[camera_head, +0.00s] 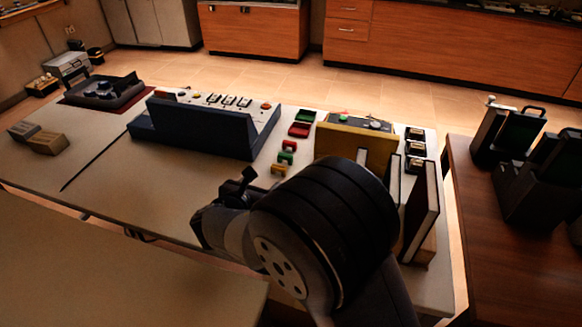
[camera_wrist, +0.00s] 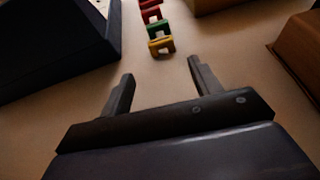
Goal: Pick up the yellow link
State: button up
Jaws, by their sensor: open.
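The yellow link (camera_head: 279,169) lies on the white table, at the near end of a short row with a green link (camera_head: 286,157) and a red link (camera_head: 289,146). In the wrist view the yellow link (camera_wrist: 161,46) is at the top middle, beyond my fingertips and roughly in line with the gap between them. The green link (camera_wrist: 158,28) touches or nearly touches it on the far side. My gripper (camera_wrist: 160,72) is open and empty, short of the yellow link. In the head view my arm hides most of my gripper.
A dark blue console (camera_head: 195,133) stands left of the links and a yellow box (camera_head: 340,143) stands to their right. Red and green trays (camera_head: 300,129) lie behind them. Upright panels (camera_head: 420,215) stand at the table's right end. Bare tabletop (camera_wrist: 135,68) surrounds the links' near end.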

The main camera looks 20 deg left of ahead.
aim_at(277, 169)
jog(key=shift+o, duration=0.6)
jog(key=x, duration=0.5)
jog(key=shift+w, duration=0.4)
jog(key=x, duration=0.5)
jog(key=shift+d, duration=0.1)
jog(key=shift+s, duration=0.1)
jog(key=c, duration=1)
